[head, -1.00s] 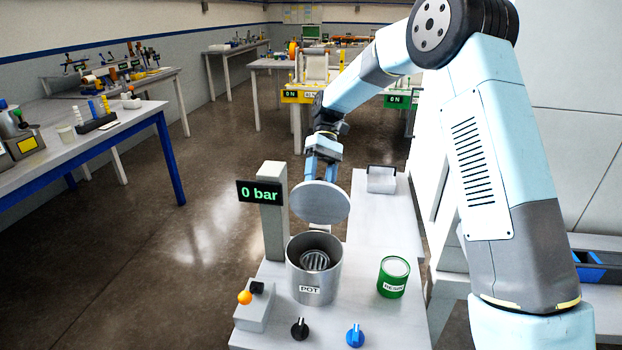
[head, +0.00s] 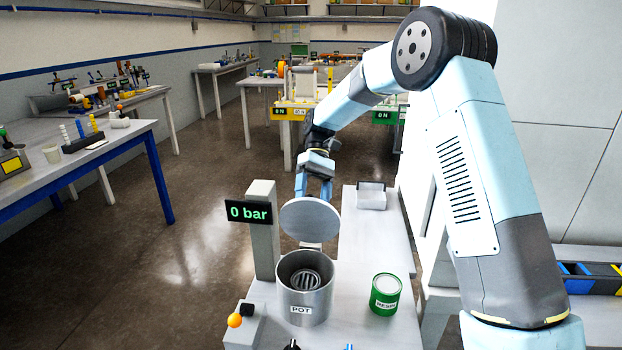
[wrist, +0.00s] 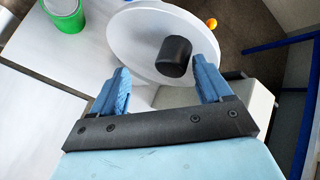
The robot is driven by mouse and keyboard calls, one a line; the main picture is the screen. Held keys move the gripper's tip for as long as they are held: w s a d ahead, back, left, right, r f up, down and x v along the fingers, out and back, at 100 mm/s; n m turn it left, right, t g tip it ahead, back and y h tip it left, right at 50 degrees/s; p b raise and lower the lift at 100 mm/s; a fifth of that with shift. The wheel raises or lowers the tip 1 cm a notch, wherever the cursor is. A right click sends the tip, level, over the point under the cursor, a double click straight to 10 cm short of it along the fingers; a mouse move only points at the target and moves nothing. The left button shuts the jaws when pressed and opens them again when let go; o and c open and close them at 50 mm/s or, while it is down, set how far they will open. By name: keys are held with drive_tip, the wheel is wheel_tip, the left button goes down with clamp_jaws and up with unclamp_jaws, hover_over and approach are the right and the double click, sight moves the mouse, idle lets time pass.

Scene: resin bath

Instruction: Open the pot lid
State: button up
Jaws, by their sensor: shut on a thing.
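The pot (head: 305,300) is a grey metal cylinder labelled POT. It stands open on the bench, with a round slotted grate visible inside. The pot lid (head: 310,220) is a grey disc, raised and steeply tilted above and behind the pot, clear of its rim. My gripper (head: 316,186) is behind the lid, its blue fingers partly hidden by it. In the wrist view the lid (wrist: 130,38) shows its other face with a black knob (wrist: 174,57), and my gripper (wrist: 162,72) is shut on it, one blue finger either side.
A green resin can (head: 385,296) stands right of the pot. Left are a post with a "0 bar" display (head: 249,212) and an orange-knobbed lever (head: 235,320). A white holder (head: 371,196) sits on the bench behind. Open floor lies to the left.

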drive_tip(key=w+r, duration=0.3)
drive_tip(key=w, duration=1.2)
drive_tip(key=shift+d, duration=0.25)
idle(1.1)
idle(0.3)
